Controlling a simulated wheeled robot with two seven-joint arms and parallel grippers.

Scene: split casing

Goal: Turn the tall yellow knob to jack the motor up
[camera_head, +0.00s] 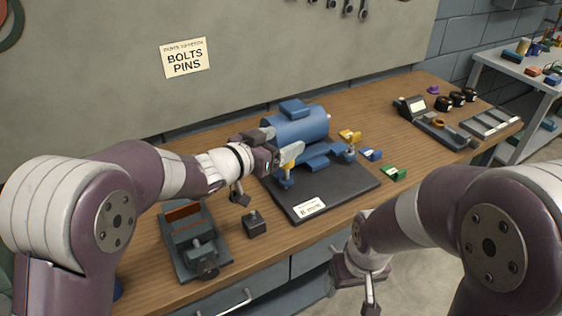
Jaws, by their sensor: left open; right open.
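A blue motor (300,126) sits on a dark base plate (345,191) on the wooden bench, its axis running left to right. A yellow knob (289,170) stands at the near left of the motor, partly covered by my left gripper (280,143). My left gripper is open and its fingers are close to this knob; I cannot tell whether they touch it. Another yellow part (349,135) sits at the motor's right end. My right gripper (370,290) is open, low in front of the bench and far from the motor.
A dark vise (197,240) and a small dark block (254,225) stand left of the plate. Blue (371,154) and green (394,173) blocks lie at its right. A grey device (412,108) and a tray (491,123) are further right. The bench between is clear.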

